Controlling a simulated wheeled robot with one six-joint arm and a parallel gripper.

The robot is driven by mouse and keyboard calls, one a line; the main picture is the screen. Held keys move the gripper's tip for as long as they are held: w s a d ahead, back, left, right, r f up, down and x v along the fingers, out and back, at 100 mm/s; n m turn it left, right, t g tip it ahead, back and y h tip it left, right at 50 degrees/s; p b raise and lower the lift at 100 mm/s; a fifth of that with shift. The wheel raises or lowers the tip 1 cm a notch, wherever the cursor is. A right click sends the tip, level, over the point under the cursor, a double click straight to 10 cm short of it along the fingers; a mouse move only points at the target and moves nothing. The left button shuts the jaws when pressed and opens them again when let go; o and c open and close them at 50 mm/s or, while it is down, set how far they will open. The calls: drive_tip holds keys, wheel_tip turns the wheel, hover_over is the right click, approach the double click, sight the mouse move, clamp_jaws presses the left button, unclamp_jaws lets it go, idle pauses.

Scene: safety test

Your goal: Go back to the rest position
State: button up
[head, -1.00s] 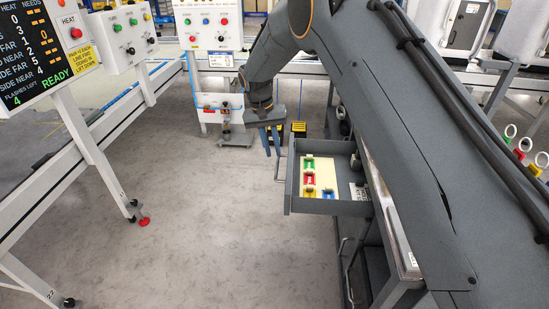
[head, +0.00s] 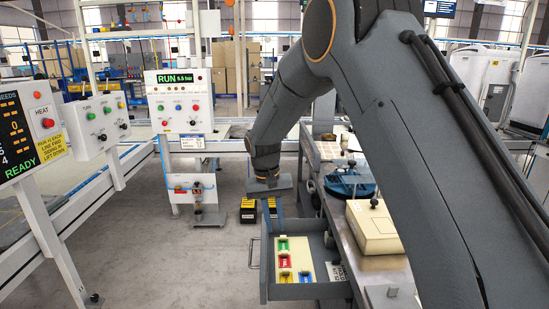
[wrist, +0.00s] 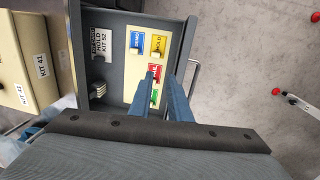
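My gripper (head: 273,215) hangs at the end of my bent arm, above the far left side of an open drawer (head: 308,291). Its two blue fingers point down. In the wrist view my gripper (wrist: 174,70) has its fingers apart with nothing between them. Beyond them lies the drawer (wrist: 121,20) with a cream tray inside. The tray holds a blue piece (wrist: 137,41), a yellow piece (wrist: 159,44), a red piece (wrist: 154,71) and a green piece (wrist: 154,95). The height of the fingertips above the tray is hard to tell.
A workbench (head: 337,225) on the right carries a cream box (head: 376,228) and a blue round item (head: 350,187). A panel (head: 180,108) reading RUN stands at the back left.

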drive_tip(key=s+d+r+p, duration=0.1)
drive_tip(key=s+d+r, duration=0.2)
drive_tip(key=s+d, duration=0.35)
drive_tip(key=s+d+r+p, duration=0.2)
drive_tip(key=s+d+r, duration=0.2)
drive_tip(key=s+d, duration=0.25)
drive_tip(key=s+d+p, duration=0.1)
drive_tip(key=s+d, duration=0.2)
drive_tip(key=s, duration=0.6)
drive_tip(key=s+d+r+y+p, duration=0.1)
drive_tip(key=s+d, duration=0.3)
drive_tip(key=s, duration=0.5)
drive_tip(key=shift+d+r+m, duration=0.15)
drive_tip(key=shift+d+m, duration=0.05)
drive_tip(key=shift+m, duration=0.1)
